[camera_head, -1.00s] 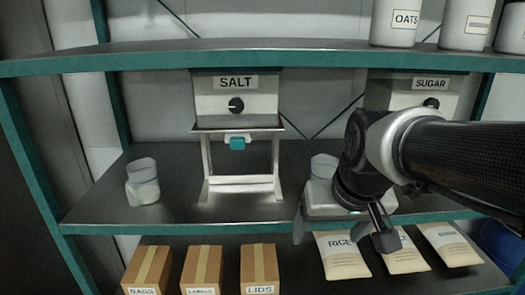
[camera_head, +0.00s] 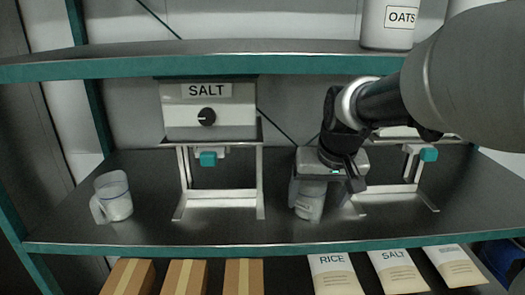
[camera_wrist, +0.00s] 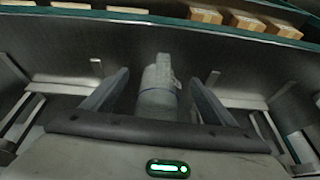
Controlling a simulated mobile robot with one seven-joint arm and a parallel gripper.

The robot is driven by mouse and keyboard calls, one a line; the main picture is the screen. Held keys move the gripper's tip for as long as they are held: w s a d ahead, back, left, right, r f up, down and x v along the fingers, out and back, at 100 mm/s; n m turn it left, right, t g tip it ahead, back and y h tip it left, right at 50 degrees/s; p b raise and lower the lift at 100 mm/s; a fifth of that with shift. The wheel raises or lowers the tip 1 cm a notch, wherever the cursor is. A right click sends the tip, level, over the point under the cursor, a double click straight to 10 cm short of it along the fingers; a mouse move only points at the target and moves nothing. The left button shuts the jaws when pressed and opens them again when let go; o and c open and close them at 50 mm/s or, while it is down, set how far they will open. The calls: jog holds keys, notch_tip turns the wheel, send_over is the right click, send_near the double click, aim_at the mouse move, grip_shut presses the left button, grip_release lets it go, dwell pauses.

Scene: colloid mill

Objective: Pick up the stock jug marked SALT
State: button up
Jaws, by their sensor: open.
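A pale jug (camera_head: 310,201) stands on the middle shelf, right of the SALT dispenser. It also shows in the wrist view (camera_wrist: 158,98). No marking on it is legible. My gripper (camera_head: 321,196) is open, with one finger on each side of this jug; in the wrist view (camera_wrist: 158,76) gaps show between jug and fingers. My gripper's body hides the jug's top in the head view. A second clear jug (camera_head: 113,198) with a handle stands at the shelf's left, with no readable label.
The SALT dispenser (camera_head: 209,112) sits on a metal stand left of my gripper. Another stand (camera_head: 412,180) is close on the right. The upper shelf (camera_head: 200,67) runs above. Boxes (camera_head: 184,277) and bags (camera_head: 335,277) lie below. The shelf between the left jug and the stand is clear.

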aim_at(314, 189)
jog(key=w, duration=0.3)
jog(key=shift+w+a, duration=0.1)
jog(key=shift+w, duration=0.1)
jog(key=b+x, duration=0.1)
jog(key=x, duration=0.4)
jog(key=c, duration=1.2)
